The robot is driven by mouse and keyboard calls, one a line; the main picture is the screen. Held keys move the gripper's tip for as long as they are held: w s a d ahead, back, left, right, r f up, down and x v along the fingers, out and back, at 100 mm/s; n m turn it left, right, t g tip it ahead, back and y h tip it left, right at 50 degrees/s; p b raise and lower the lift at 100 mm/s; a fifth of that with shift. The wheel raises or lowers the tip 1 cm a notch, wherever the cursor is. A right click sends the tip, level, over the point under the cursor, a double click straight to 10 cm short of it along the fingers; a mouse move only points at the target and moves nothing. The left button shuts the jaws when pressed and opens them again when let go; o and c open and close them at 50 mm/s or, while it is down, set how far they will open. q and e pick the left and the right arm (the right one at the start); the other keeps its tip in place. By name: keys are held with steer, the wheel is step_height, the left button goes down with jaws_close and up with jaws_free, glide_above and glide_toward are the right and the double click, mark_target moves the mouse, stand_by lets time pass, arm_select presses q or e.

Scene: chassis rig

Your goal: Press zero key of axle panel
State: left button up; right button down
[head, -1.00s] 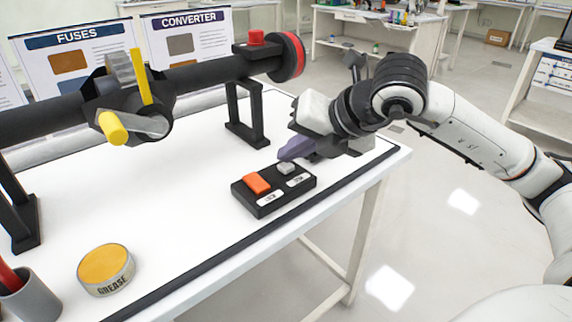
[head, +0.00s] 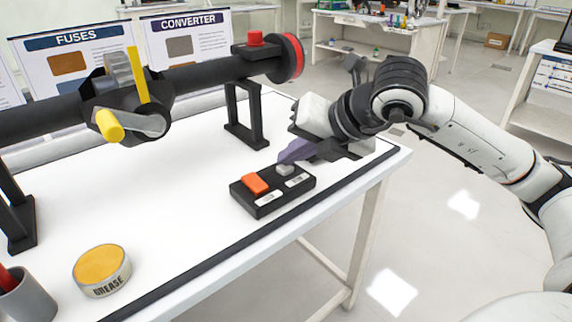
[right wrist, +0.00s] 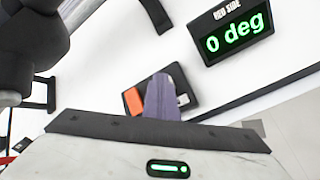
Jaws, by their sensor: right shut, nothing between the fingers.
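The black axle panel (head: 270,207) lies on the white table near its right front edge. It carries an orange key (head: 255,184) and a smaller grey key (head: 285,170), each with a white label too small to read. My right gripper (head: 284,158) is shut and empty, its purple fingers pointing down at the grey key. The tip overlaps the key's far edge; I cannot tell whether they touch. In the right wrist view, the fingers (right wrist: 163,97) hide the panel's middle, with the orange key (right wrist: 133,100) left of them. My left gripper is out of view.
A dark axle (head: 205,75) with a yellow lever and red end runs above the table on black stands. A display (right wrist: 236,36) reads "RED SIDE 0 deg". A grease tin (head: 101,270) and grey cup (head: 27,298) stand at front left.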

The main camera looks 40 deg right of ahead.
mark_target(289, 169)
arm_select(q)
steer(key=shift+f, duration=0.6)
arm_select(e)
steer(key=shift+f, duration=0.35)
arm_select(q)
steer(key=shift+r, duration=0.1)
arm_select(e)
steer(key=shift+r, duration=0.1)
steer(key=shift+w+a+r+p, duration=0.15)
steer(key=shift+w+r+p, duration=0.05)
steer(key=shift+r+p, duration=0.55)
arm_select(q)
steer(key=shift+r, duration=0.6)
arm_select(e)
steer(key=shift+r, duration=0.1)
